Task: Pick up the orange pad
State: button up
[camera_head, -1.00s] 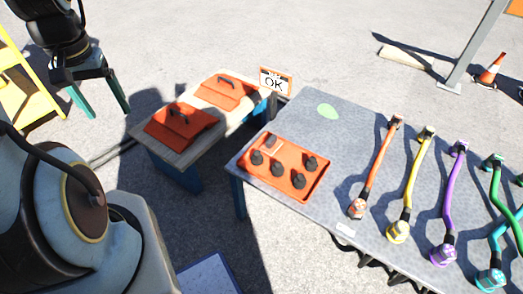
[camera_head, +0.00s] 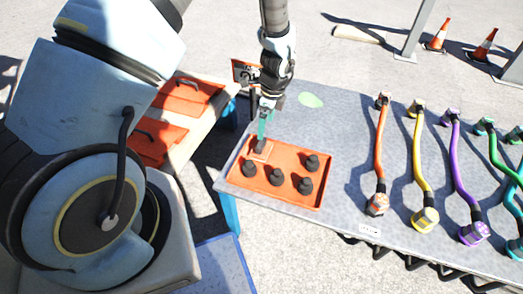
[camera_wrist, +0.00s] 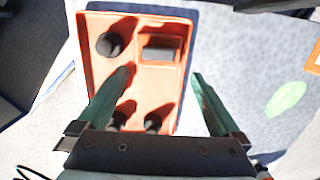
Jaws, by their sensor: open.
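An orange tray (camera_head: 290,195) on the grey table holds several dark knobs. In its back left corner is a small orange square with a pale outline (camera_head: 259,155), bearing a dark block; it looks like the orange pad. In the wrist view this square (camera_wrist: 158,34) sits in the tray (camera_wrist: 89,62), its dark block facing up. My gripper (camera_head: 262,138) hangs over that corner, its green fingers pointing down. In the wrist view my gripper (camera_wrist: 162,76) is open and empty, the square just beyond its fingertips. I cannot tell the exact height gap.
Dark knobs (camera_head: 276,177) stand close by in the tray; one is partly behind the left finger in the wrist view. Several coloured cables, beginning with an orange one (camera_head: 380,150), lie to the right. A green oval (camera_head: 310,100) marks clear tabletop behind. Orange cases (camera_head: 192,95) lie left.

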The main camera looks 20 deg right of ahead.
aim_at(261, 143)
jog(key=f, duration=0.3)
jog(key=a+f, duration=0.1)
jog(key=f, duration=0.2)
jog(key=w+f+p, duration=0.1)
jog(key=f, duration=0.2)
jog(key=shift+a+f, duration=0.2)
jog(key=shift+f, duration=0.05)
jog(key=shift+c, duration=0.2)
jog(key=c, duration=1.3)
jog(key=shift+r, duration=0.15)
notch_tip(261, 143, up, 10)
jog(key=shift+f+b, duration=0.1)
jog(key=shift+b, duration=0.25)
